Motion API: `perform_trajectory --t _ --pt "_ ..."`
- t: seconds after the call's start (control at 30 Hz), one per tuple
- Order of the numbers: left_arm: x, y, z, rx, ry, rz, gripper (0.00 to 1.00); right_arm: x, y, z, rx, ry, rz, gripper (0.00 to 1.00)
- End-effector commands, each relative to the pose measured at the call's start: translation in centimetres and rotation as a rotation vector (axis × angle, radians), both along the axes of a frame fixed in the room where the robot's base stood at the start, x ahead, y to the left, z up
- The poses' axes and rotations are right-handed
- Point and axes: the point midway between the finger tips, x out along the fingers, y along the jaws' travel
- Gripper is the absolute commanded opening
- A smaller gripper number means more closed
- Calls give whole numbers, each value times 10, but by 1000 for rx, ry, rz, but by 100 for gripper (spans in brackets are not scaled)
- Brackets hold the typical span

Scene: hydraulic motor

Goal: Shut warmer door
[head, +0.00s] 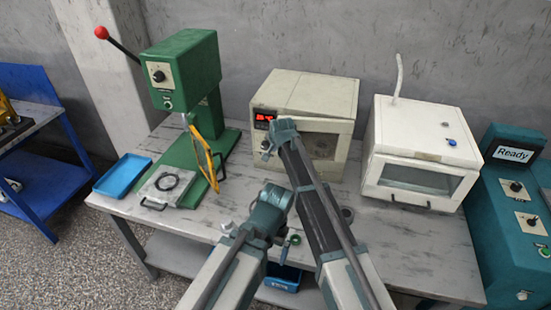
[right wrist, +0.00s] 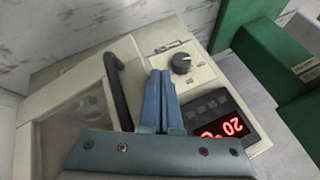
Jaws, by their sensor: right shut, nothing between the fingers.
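The warmer is a cream box (head: 310,92) with a red lit display, mid-table in the head view. Its windowed door (head: 322,146) looks flush or nearly flush with the front; I cannot tell whether a narrow gap is left. In the right wrist view the door (right wrist: 70,118) is at the left with a black handle (right wrist: 118,90), beside the display reading 20. My right gripper (right wrist: 161,78) is shut and empty, in front of the warmer between the handle and the knob (right wrist: 181,64). My left arm shows low in the head view, but its fingers cannot be seen.
A green press (head: 185,75) with a red-tipped lever and a blue tray (head: 122,175) stand at the left. A white windowed cabinet (head: 420,135) stands right of the warmer, with a teal machine (head: 510,200) beyond. The table's front right (head: 425,245) is clear.

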Motion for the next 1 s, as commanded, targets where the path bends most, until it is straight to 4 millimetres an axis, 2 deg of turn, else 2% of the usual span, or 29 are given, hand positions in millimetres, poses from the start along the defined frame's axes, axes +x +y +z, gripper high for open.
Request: perform_trajectory --t 0.03,0.1,0.33,0.53,1.0 --pt "0 0 0 0 0 0 100 12 1 0 1 0 -1 0" --pt "0 0 0 0 0 0 100 21 1 0 1 0 -1 0" --pt "0 0 0 0 0 0 100 40 1 0 2 0 0 0" --pt "0 0 0 0 0 0 100 45 0 0 1 0 1 0" --pt "0 0 0 0 0 0 100 45 -1 0 1 0 1 0"
